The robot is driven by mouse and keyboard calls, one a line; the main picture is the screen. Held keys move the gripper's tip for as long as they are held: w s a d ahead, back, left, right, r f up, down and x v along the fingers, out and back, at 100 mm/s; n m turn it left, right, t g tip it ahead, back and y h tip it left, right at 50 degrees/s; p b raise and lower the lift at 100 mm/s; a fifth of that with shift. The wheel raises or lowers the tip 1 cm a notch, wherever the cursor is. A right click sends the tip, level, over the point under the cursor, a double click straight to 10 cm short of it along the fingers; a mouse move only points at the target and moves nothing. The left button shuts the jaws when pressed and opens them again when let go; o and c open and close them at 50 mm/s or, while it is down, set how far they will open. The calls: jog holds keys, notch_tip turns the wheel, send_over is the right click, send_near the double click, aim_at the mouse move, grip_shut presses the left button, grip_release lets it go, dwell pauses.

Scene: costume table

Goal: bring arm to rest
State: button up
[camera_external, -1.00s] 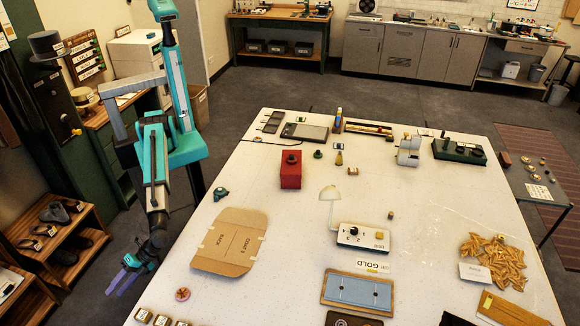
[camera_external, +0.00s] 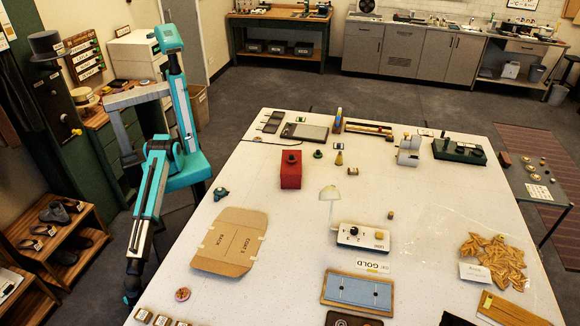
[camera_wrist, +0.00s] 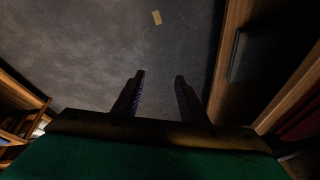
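My arm stands at the left side of the table (camera_external: 290,225), folded, with its forearm hanging steeply down beside the table's left edge. My gripper is at the lower end of the arm, low in the outside view, and its fingers are not clear there. In the wrist view my gripper (camera_wrist: 159,76) has its two dark fingers apart, with nothing between them. Beyond the fingertips is dark grey floor (camera_wrist: 100,50).
A wooden shoe rack (camera_external: 50,240) stands left of my arm. Small labelled blocks (camera_external: 144,315) sit at the front left corner.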

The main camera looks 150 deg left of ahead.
notch_tip(320, 180, down, 5)
jog(key=a+m+y+b, duration=0.1)
jog(key=m+b, duration=0.1)
jog(key=s+a+f+n+g+y+p, duration=0.15)
jog(key=s+a, duration=0.35)
jog(key=a, duration=0.6)
jog(key=s+a+f+n+g+y+p, duration=0.1)
jog(key=s+a+f+n+p, duration=0.3)
jog(key=a, duration=0.6)
jog(key=s+a+r+n+g, duration=0.2)
jog(key=s+a, duration=0.3)
jog(key=s, duration=0.3)
jog(key=s+a+r+n+g+p, duration=0.1)
jog(key=s+a+n, duration=0.3)
jog(key=s, duration=0.5)
jog(key=s+a+r+n+g+p, duration=0.1)
jog(key=s+a+r+n+g, duration=0.2)
jog(key=s+a, duration=0.5)
jog(key=shift+s+h, duration=0.2)
jog(key=shift+h, duration=0.15)
